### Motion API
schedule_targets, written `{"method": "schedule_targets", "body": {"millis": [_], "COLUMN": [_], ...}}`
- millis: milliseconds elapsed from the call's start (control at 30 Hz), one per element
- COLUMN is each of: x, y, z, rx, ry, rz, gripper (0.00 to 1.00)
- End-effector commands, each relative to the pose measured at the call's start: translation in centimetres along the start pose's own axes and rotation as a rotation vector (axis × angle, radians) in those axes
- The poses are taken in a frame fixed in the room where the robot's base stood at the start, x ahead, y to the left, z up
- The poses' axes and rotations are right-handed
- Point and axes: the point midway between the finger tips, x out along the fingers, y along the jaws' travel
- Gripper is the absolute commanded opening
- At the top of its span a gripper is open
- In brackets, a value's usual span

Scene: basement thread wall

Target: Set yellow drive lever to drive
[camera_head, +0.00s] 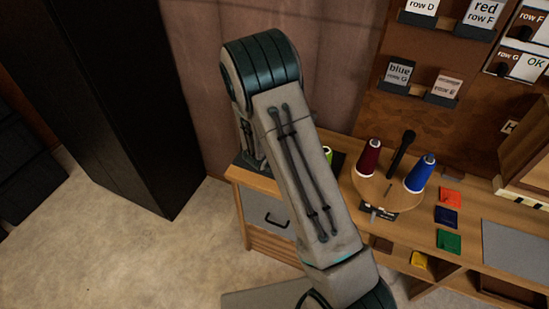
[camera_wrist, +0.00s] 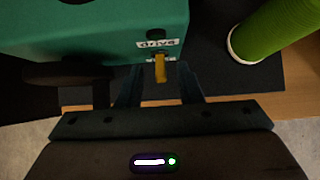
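In the wrist view, the yellow drive lever (camera_wrist: 161,69) sticks out from the front of a teal machine (camera_wrist: 70,28). A white label reading "drive" (camera_wrist: 158,43) is just above it, and a second label behind the lever is mostly hidden. My gripper (camera_wrist: 160,84) is open, its two dark fingers apart on either side of the lever. I cannot tell whether either finger touches it. In the head view, my arm hides the lever and my gripper.
A green spool (camera_wrist: 268,30) stands right of the machine and peeks past my arm in the head view. A round wooden stand (camera_head: 388,190) holds a dark red spool (camera_head: 368,157) and a blue spool (camera_head: 420,174). Coloured packets lie further right on the bench.

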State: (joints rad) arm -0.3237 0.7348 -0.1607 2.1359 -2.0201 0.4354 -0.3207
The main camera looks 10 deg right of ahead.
Motion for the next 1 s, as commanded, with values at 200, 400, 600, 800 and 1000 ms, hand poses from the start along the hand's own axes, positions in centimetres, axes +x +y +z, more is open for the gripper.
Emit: {"method": "schedule_targets", "body": {"millis": [200,400,600,800,1000], "x": [-3.0,-7.0,-10.7,-12.9,-13.5], "y": [0.1,0.1,0.1,0.0,0.0], "z": [0.1,0.1,0.1,0.0,-0.1], "rx": [0.001,0.001,0.001,0.000,-0.001], "ry": [-0.002,-0.003,-0.001,0.001,0.001], "rz": [0.004,0.005,0.004,0.002,0.000], "gripper": [0.33,0.33,0.33,0.33,0.33]}}
